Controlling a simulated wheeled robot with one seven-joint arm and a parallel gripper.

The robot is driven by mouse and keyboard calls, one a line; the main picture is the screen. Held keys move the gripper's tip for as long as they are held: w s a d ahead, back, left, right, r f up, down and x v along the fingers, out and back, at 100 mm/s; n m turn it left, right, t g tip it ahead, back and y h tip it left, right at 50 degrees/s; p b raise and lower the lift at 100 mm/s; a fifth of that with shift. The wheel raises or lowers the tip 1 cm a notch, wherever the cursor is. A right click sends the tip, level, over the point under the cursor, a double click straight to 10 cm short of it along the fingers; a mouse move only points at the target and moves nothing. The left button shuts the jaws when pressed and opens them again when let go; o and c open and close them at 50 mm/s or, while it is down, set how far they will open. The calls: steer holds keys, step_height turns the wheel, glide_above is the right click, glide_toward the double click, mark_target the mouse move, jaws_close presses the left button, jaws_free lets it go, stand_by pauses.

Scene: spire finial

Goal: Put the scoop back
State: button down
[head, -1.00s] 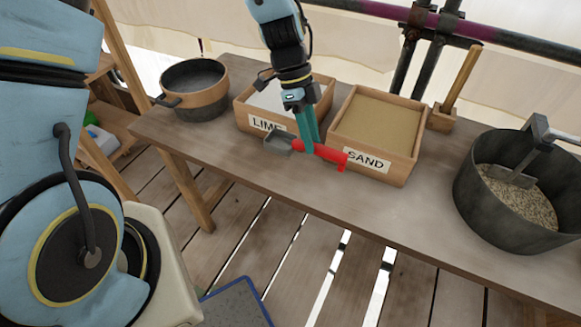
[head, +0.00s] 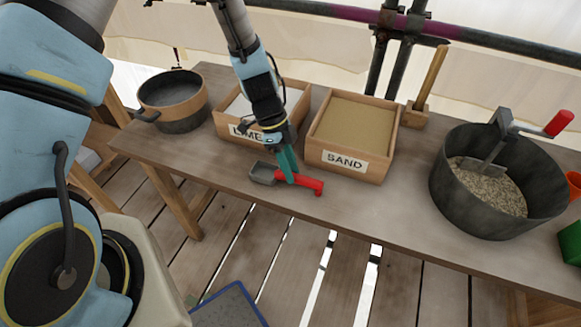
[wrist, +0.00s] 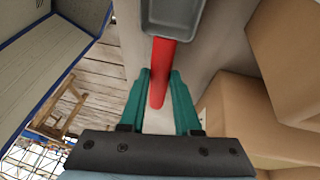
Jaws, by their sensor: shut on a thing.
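The scoop has a grey metal pan (head: 264,173) and a red handle (head: 305,183). In the head view my gripper (head: 290,178) points down with its teal fingers shut on the handle near the pan.
The LIME box (head: 222,128), partly hidden by my arm, and the SAND box (head: 374,170) stand on the wooden table (head: 408,215). A pot (head: 180,122) is at left. At right, a dark bucket (head: 465,215) holds grainy mix and a red-handled tool (head: 500,135). A wooden-handled tool (head: 425,90) stands behind.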

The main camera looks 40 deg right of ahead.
steer(key=shift+f, duration=0.15)
steer(key=c, duration=1.1)
jaws_free()
steer(key=shift+f, duration=0.1)
steer(key=o, duration=0.5)
